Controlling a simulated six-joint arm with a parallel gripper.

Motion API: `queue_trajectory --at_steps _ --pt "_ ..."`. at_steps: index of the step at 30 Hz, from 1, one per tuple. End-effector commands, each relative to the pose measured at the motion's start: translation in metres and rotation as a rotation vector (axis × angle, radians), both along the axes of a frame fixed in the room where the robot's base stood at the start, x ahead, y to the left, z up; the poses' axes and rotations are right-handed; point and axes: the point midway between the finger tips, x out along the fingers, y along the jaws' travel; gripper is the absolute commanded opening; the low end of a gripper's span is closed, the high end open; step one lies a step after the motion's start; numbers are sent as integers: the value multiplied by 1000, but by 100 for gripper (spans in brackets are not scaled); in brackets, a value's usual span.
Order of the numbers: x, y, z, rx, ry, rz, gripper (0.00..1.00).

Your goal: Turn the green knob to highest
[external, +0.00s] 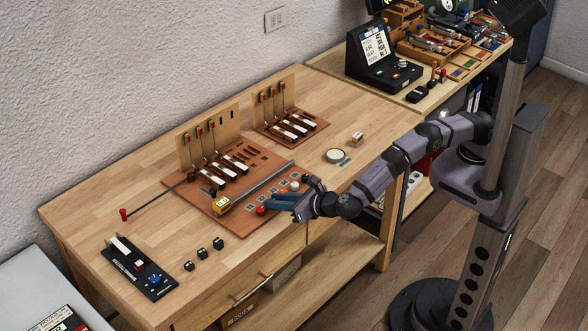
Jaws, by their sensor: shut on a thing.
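No green knob can be made out in the external view. My gripper (290,190), with dark blue fingers, reaches in from the right over the front edge of the brown action board (185,196) on the workbench. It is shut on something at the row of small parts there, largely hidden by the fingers. A pale round knob (294,186) shows between the fingers, and a red knob (260,211) is just left of them. Whether the held part is green, and how it is turned, cannot be told.
Upright hammer stands (212,140) rise behind. A black panel with a blue knob (155,281) and several black cubes (203,253) lie at left. A round dish (336,156) lies at right. The bench's left half has free room.

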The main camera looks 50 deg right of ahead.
Motion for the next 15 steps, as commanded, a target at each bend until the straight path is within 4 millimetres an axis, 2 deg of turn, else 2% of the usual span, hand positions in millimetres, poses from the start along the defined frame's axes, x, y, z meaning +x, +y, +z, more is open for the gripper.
queue_trajectory --at_steps 13,14,15 --pt "0 1 4 5 0 -16 0" --pt "0 1 4 5 0 -16 27" --pt "0 1 3 5 1 -16 28"
